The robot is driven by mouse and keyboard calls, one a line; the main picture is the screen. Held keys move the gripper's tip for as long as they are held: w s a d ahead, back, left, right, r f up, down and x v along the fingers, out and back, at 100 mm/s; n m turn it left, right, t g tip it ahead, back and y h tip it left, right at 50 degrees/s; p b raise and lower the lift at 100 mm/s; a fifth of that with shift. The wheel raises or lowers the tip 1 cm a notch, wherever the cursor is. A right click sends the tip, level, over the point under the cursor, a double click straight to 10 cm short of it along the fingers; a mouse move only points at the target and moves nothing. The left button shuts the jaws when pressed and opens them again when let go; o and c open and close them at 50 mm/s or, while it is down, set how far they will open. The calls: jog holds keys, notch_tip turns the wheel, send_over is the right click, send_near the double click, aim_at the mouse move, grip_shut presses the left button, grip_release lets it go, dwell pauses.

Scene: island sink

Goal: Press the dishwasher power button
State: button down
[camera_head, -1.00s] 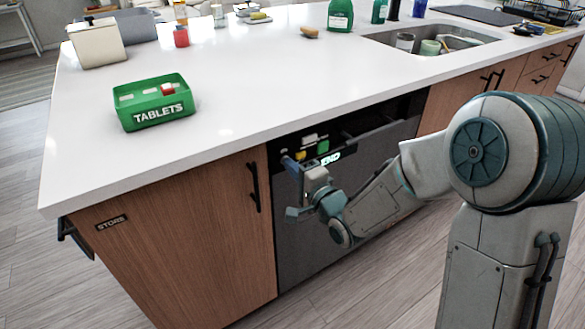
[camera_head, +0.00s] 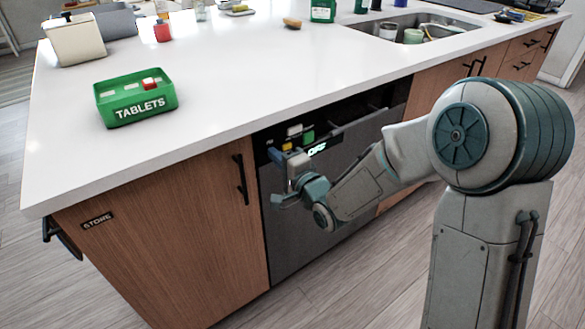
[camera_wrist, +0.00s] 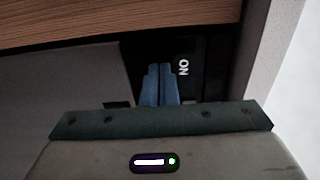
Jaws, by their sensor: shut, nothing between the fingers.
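The dishwasher (camera_head: 330,175) is the dark grey front under the counter, with a black control strip along its top. Its lit display (camera_head: 317,149) seems to read OFF. White, yellow and green (camera_head: 308,138) blocks, perhaps buttons, show to its left. My gripper (camera_head: 274,155) is at the left end of the strip, its blue fingers shut and empty. In the wrist view, the fingertips (camera_wrist: 160,68) are together against or very near the black panel, beside a white ON label (camera_wrist: 183,67). I cannot make out the power button; the fingers may hide it.
The white countertop (camera_head: 220,75) overhangs just above the strip. A wooden cabinet door with a black handle (camera_head: 240,180) is left of the dishwasher. A green TABLETS tray (camera_head: 137,103) stands on the counter. The floor in front looks clear.

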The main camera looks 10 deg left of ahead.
jog(key=b+v, duration=0.2)
jog(key=v, duration=0.7)
jog(key=shift+d, duration=0.25)
jog(key=shift+b+v, duration=2.35)
jog(key=shift+b, duration=1.55)
jog(key=shift+s+a, duration=0.1)
